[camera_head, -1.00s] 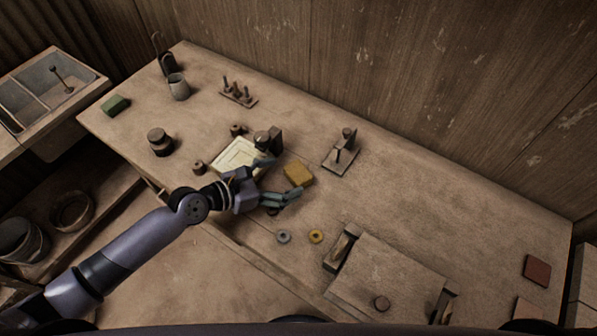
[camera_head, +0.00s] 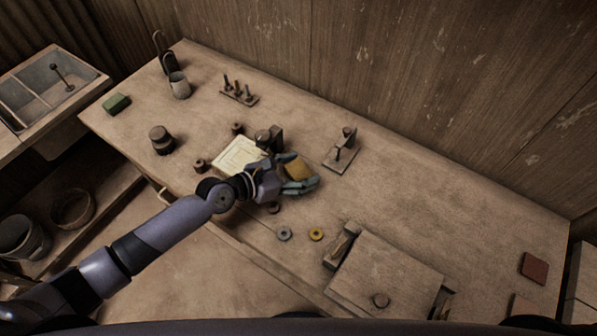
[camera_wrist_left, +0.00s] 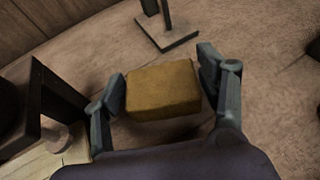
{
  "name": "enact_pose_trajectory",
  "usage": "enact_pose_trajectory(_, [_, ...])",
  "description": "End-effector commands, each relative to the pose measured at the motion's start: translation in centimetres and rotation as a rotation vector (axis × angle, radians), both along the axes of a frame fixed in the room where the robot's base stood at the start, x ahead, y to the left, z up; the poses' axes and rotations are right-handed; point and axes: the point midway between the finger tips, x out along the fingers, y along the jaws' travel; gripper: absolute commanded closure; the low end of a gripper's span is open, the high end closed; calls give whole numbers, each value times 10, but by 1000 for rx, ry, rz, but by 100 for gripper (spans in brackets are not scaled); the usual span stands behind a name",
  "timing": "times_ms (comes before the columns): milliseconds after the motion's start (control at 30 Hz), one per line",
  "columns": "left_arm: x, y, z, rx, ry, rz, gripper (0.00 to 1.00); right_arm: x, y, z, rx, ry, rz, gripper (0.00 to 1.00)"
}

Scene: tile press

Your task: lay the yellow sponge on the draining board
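The yellow sponge (camera_head: 297,169) is an ochre block lying on the workbench, right of a pale panel (camera_head: 232,153). I cannot tell for sure whether this pale, line-marked panel is the draining board. My left gripper (camera_head: 304,172) is at the sponge, its fingers spread on either side of it. In the left wrist view the sponge (camera_wrist_left: 163,92) sits between the two finger pads, with a narrow gap at each side, so the gripper is open around it. The gripper partly hides the sponge in the head view. My right gripper is not in view.
A dark block-like fixture (camera_head: 269,138) stands close behind the sponge, and a metal stand (camera_head: 341,155) is to its right. Two rings, grey (camera_head: 285,234) and yellow (camera_head: 316,234), lie in front. A green block (camera_head: 116,103) is far left, near a sink (camera_head: 50,85).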

Motion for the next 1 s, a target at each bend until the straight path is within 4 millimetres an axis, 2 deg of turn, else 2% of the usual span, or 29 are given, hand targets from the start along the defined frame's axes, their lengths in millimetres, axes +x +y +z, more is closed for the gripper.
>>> enact_pose_trajectory(67, [0, 0, 0, 0, 0, 0, 42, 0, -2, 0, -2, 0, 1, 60])
enact_pose_trajectory(400, [0, 0, 0, 0, 0, 0, 64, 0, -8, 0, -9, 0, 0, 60])
enact_pose_trajectory(633, [0, 0, 2, 0, 0, 0, 65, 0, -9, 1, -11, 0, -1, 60])
enact_pose_trajectory(767, [0, 0, 10, -1, 0, -1, 65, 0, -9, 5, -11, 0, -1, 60])
enact_pose_trajectory(1000, [0, -1, 48, -4, -1, -1, 65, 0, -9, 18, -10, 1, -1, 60])
